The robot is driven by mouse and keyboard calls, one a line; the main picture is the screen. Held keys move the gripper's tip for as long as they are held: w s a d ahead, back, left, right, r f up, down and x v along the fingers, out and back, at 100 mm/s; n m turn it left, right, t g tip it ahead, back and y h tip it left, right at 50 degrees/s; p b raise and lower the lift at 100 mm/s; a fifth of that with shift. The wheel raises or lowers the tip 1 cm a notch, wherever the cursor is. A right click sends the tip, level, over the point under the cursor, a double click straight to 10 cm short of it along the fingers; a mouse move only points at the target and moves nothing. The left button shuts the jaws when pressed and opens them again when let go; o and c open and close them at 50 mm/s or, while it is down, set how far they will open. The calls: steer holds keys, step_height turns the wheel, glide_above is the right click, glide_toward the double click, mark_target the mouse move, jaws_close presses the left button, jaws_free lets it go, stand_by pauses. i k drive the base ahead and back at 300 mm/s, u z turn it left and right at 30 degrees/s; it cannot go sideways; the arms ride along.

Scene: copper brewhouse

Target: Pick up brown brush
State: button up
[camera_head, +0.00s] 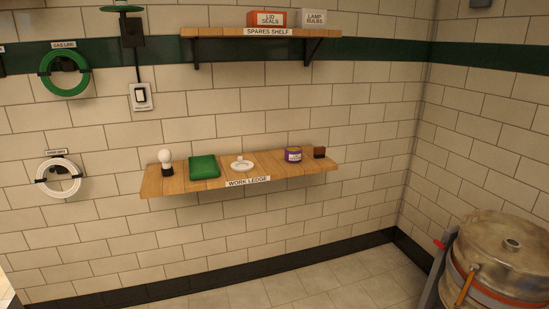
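A small dark brown block-like thing (319,152) stands at the right end of the wooden work ledge (215,184). It is the only brown item I see on the ledge and may be the brown brush, but it is too small to make out bristles. A purple tin with a pale label (293,154) stands just to its left, with a small gap between them. My gripper is not in view.
On the ledge are a white bulb on a dark base (166,162), a folded green cloth (204,167) and a white dish (242,164). The spares shelf (220,32) hangs above. A metal vessel (500,260) stands at the lower right. Floor (330,280) below the ledge looks clear.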

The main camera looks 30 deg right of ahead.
mark_target(320, 152)
steer(key=u, duration=0.2)
steer(key=k, duration=0.7)
steer(key=z, duration=0.35)
steer(key=i, duration=2)
steer(key=u, duration=0.3)
